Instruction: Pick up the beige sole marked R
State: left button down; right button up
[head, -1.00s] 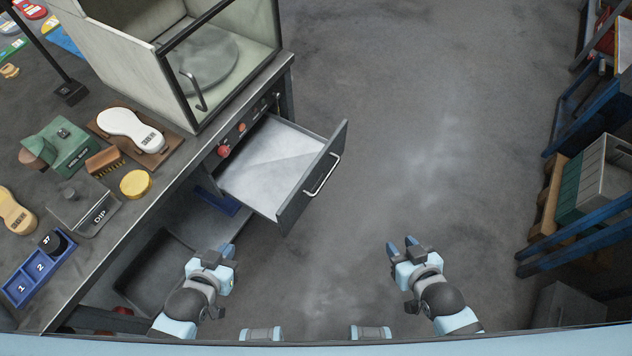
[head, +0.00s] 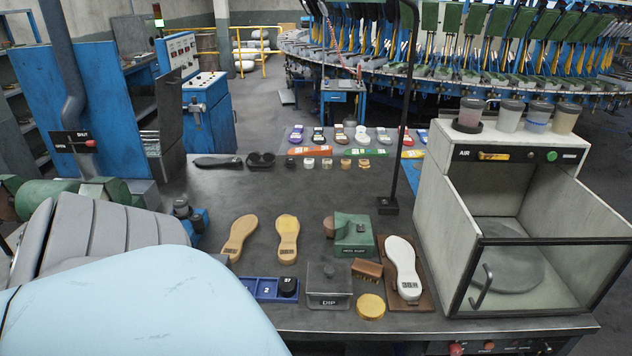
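Two beige soles lie side by side on the dark bench, toes away from me: a left one (head: 239,238), slightly tilted to the right, and a right one (head: 287,238), nearly straight. Each has a small dark printed mark near the heel, too small to read, so I cannot tell which is marked R. The right one has a yellower patch at its toe. A white sole (head: 402,265) lies on a brown board to the right. Neither of my grippers is in view.
In front of the beige soles are a blue numbered tray (head: 262,297) and a grey DIP box (head: 328,300). A green block (head: 355,235), brush (head: 367,268) and yellow disc (head: 371,306) lie to their right. A glass-fronted cabinet (head: 440,240) stands at right, a thin black post (head: 400,130) beside it.

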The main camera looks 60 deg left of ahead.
aim_at(287, 226)
jog(key=u, duration=2.05)
